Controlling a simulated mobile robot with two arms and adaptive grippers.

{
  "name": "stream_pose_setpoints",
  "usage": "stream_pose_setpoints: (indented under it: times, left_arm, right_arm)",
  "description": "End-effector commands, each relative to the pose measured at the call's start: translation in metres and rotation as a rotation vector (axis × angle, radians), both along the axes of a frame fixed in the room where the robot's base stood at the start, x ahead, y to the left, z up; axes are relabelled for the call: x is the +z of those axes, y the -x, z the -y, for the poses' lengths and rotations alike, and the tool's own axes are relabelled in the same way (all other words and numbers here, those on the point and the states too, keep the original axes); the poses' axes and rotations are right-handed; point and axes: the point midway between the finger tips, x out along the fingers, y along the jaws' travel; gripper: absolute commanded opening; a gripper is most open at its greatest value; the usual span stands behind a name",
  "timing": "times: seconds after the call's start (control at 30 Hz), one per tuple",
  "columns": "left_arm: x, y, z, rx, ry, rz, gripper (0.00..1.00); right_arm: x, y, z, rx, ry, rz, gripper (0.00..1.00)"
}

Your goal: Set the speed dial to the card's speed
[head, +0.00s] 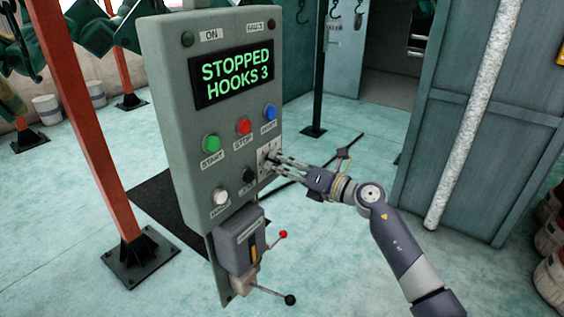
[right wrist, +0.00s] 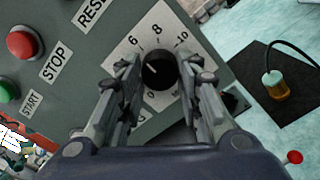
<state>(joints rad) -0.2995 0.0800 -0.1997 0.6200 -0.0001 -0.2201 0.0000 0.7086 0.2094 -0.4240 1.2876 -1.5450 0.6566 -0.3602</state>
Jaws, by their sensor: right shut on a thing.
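The speed dial is a black knob (right wrist: 158,72) on a white plate (right wrist: 158,28) marked 6, 8 and 10, with lower marks partly hidden by my fingers. A short white line on the knob points to the upper left, roughly toward the 6. My right gripper (right wrist: 160,80) has its two fingers on either side of the knob and is shut on it. In the head view the right gripper (head: 272,160) reaches the white dial plate on the grey control panel (head: 180,100). No speed card can be made out. My left gripper is not in view.
The panel display (head: 233,76) reads "STOPPED HOOKS 3". Green start (head: 211,143), red stop (head: 244,126) and blue (head: 269,112) buttons sit close to the dial. A lever box (head: 240,240) is below.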

Motion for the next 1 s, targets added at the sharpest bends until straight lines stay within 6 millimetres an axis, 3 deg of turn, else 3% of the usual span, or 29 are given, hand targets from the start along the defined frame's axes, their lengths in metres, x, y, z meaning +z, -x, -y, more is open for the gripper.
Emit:
stream_pose_setpoints:
  times: [0.33,0.37,0.43,0.77,1.0]
  left_arm:
    - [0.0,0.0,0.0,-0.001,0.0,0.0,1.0]
    - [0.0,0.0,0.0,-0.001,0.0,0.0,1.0]
    - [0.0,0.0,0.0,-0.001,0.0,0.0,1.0]
    - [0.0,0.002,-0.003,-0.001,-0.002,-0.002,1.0]
    - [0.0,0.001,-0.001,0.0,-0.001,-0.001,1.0]
  right_arm:
    - [-0.001,0.0,0.001,-0.002,-0.001,-0.002,0.09]
    - [-0.001,0.0,0.001,-0.002,-0.001,-0.002,0.39]
    - [-0.001,0.0,0.001,-0.002,-0.001,-0.002,0.53]
    - [0.0,0.0,0.001,-0.001,0.0,-0.001,0.53]
    - [-0.001,0.016,0.023,-0.002,0.002,-0.002,0.53]
